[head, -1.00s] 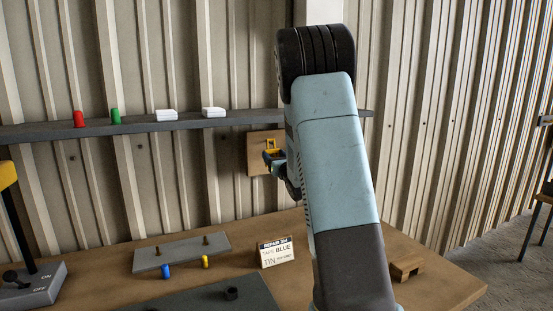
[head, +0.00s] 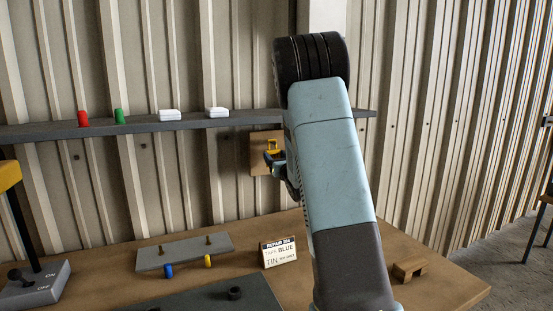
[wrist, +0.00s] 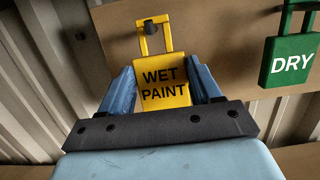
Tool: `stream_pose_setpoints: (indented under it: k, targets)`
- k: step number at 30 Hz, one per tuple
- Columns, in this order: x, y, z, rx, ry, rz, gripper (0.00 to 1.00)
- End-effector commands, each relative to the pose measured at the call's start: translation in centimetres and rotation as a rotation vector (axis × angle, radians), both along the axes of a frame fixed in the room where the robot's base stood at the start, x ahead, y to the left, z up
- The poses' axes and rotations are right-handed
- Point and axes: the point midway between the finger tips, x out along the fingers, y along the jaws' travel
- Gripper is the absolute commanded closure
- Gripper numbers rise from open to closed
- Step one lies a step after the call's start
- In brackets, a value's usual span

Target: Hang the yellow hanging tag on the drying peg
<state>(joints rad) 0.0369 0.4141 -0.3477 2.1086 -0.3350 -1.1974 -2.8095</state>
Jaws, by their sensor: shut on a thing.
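The yellow hanging tag (wrist: 162,84), lettered WET PAINT, is upright in the wrist view. My gripper (wrist: 165,95) is shut on its body from both sides. The tag's open yellow loop (wrist: 169,38) rises above the jaws, and a dark peg (wrist: 150,26) shows inside the loop, close under its top bar. I cannot tell whether the bar rests on the peg. In the head view the tag (head: 272,146) and my gripper (head: 273,158) are in front of the wooden board (head: 256,160), partly hidden by my arm.
A green DRY tag (wrist: 292,60) hangs on the board just right of the yellow one. A grey shelf (head: 60,131) with small red, green and white items runs along the wall. The bench below holds a grey plate (head: 185,253), a sign (head: 279,252) and a switch box (head: 35,287).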

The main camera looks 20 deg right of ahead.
Motion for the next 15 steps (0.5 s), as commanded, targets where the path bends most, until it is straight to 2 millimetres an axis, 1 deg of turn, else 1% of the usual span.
stream_pose_setpoints:
  k: [1,5,6,12,15]
  targets:
    - [-0.05,0.07,-0.54,0.001,0.012,0.0,0.66]
    - [-0.05,0.09,-0.58,0.001,0.013,0.0,0.66]
    - [-0.06,0.1,-0.58,0.001,0.013,0.0,0.34]
    - [-0.04,0.09,-0.37,0.001,0.008,0.001,0.15]
    - [-0.02,0.09,-0.3,0.001,0.007,0.001,0.07]
